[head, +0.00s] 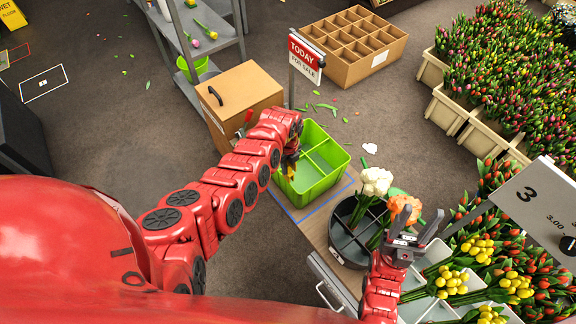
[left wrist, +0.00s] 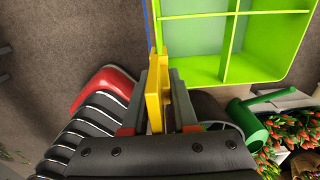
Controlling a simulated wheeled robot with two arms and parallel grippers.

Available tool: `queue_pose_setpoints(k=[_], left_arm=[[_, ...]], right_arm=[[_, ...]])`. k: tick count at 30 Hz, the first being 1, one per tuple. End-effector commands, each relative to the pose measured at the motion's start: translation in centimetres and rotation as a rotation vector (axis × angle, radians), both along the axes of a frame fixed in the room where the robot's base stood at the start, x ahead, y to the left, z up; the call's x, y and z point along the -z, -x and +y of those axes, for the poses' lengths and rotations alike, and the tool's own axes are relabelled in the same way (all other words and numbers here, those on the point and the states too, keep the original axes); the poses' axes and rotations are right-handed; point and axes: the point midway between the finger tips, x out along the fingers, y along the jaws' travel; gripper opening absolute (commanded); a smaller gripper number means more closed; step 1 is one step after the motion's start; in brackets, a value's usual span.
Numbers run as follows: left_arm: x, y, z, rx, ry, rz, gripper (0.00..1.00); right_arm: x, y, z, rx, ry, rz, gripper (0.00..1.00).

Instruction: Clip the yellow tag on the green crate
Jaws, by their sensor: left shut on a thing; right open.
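The green crate (head: 334,157) stands on the bench, with dividers and empty-looking compartments. In the left wrist view the crate's rim (left wrist: 205,72) fills the upper right. My left gripper (head: 291,155) is at the crate's left side in the head view. It is shut on the yellow tag (left wrist: 155,100), which stands upright between the fingers (left wrist: 161,85). The tag's far end overlaps the crate's near left corner in the wrist view; I cannot tell whether it touches or grips the rim. My right gripper (head: 408,232) is open and empty, fingers upward, by the flowers.
A dark round bucket (head: 345,243) with white and orange flowers stands right of the crate. A cardboard box (head: 240,92) and a "TODAY" sign (head: 306,55) stand behind. A green watering can (left wrist: 245,122) shows beside the crate. Tulip crates fill the right.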

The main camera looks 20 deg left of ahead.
Motion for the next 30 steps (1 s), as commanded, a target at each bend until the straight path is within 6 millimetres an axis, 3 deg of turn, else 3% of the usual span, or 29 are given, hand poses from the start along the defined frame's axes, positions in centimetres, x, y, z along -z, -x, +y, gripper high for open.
queue_pose_setpoints(k=[30], left_arm=[[5.5, 0.1, 0.0, 0.000, -0.001, 0.004, 0.00]], right_arm=[[4.6, 0.0, 0.0, 0.000, 0.000, 0.000, 0.50]])
